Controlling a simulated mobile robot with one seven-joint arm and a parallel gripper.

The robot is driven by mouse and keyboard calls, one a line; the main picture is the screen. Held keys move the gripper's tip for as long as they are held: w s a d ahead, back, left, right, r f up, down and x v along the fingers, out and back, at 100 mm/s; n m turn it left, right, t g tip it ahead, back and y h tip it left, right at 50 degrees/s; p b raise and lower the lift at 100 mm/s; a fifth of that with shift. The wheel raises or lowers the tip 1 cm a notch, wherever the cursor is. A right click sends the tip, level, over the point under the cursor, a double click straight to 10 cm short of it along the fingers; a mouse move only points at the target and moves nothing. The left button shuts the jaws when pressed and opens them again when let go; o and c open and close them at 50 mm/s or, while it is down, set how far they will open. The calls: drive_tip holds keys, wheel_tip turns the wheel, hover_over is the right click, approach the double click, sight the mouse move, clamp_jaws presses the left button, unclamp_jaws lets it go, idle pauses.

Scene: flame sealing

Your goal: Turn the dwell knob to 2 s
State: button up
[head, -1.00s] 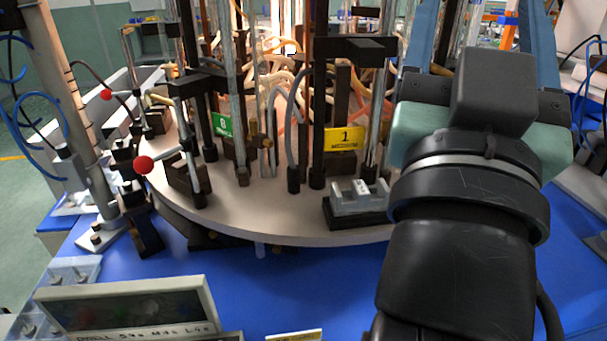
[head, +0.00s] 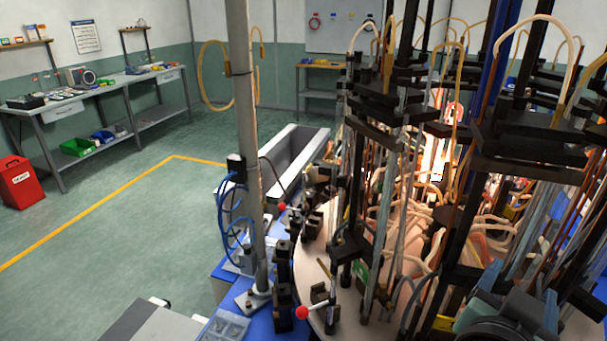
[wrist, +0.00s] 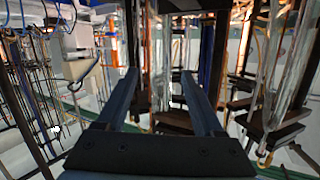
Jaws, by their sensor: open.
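The dwell knob is not visible in either current view. A grey box (head: 150,325) shows at the bottom edge of the head view, cut off by the frame; I cannot tell whether it is part of the control panel. My gripper (wrist: 158,77) shows in the wrist view as two dark blue fingers, spread apart with nothing held between them. In the head view only part of its body shows at the bottom right, in front of the machine, and its fingertips cannot be made out.
The round machine table (head: 290,265) carries many rods, clamps and glass tubes on the right. A red ball-ended lever (head: 303,312) stands at its front edge. A grey post (head: 252,150) rises beside it. The floor to the left is open, with a workbench (head: 95,95) and red bin (head: 20,183) beyond.

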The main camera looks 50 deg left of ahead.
drive_tip(key=s+a+f+g+p, duration=0.2)
drive_tip(key=s+a+f+g, duration=0.3)
drive_tip(key=f, duration=0.4)
drive_tip(key=s+a+f+g+p, duration=0.2)
drive_tip(key=s+a+f+p, duration=0.1)
drive_tip(key=s+a+f, duration=0.5)
drive_tip(key=s+f+g+h, duration=0.1)
drive_tip(key=s+f+g, duration=0.3)
drive_tip(key=s+f, duration=0.95)
drive_tip(key=shift+n, duration=0.4)
drive_tip(key=x, duration=1.1)
drive_tip(key=shift+w+a+f+p, duration=0.15)
drive_tip(key=shift+a+f+p, duration=0.1)
drive_tip(key=shift+f+p, duration=0.1)
clamp_jaws()
